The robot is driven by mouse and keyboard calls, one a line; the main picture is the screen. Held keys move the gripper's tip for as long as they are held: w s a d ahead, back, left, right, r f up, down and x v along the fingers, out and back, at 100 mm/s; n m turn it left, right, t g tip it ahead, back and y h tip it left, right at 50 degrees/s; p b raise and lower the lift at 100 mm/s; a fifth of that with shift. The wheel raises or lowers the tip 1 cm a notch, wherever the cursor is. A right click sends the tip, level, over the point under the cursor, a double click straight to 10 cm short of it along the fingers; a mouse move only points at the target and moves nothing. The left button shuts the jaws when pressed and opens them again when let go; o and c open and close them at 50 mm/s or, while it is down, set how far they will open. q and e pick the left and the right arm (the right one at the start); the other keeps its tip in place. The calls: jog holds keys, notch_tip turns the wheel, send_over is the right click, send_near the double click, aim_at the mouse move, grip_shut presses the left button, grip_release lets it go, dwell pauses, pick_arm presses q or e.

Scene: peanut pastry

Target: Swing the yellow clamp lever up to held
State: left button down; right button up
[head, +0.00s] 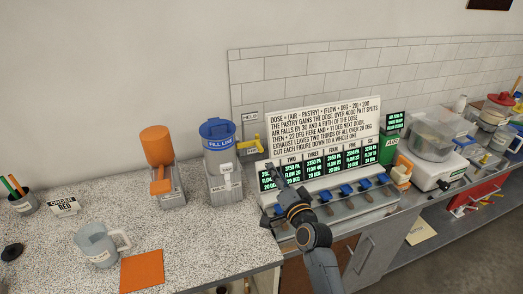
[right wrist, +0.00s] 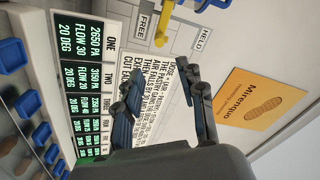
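The yellow clamp lever (head: 249,147) is mounted by the backsplash, beside the blue-lidded "FILL LINE" container. It lies low, near the FREE label (head: 253,152), with the HELD label (head: 250,115) above it. My right gripper (head: 279,209) is over the front of the dosing panel, below and right of the lever. In the wrist view its fingers (right wrist: 155,80) are spread and empty, apart from the lever. My left gripper is not seen.
The white rules board (head: 320,128) and green number displays (head: 345,160) stand right of the lever. The blue-lidded container (head: 220,165) stands close on its left. An orange-topped dispenser (head: 157,150) and a grey mug (head: 97,247) are farther left. An orange poster (right wrist: 262,107) shows in the wrist view.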

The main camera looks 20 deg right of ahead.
aim_at(262, 148)
jog(key=w+b, duration=0.2)
jog(key=w, duration=0.2)
jog(key=w+b, duration=0.2)
jog(key=w, duration=0.2)
jog(key=w+b, duration=0.2)
jog(key=w, duration=0.2)
jog(key=shift+a+f, duration=0.2)
jog(key=shift+a, duration=0.05)
jog(key=shift+w+r+b, duration=0.15)
jog(key=shift+w+b, duration=0.15)
jog(key=shift+w, duration=0.3)
jog(key=shift+c, duration=0.4)
grip_shut()
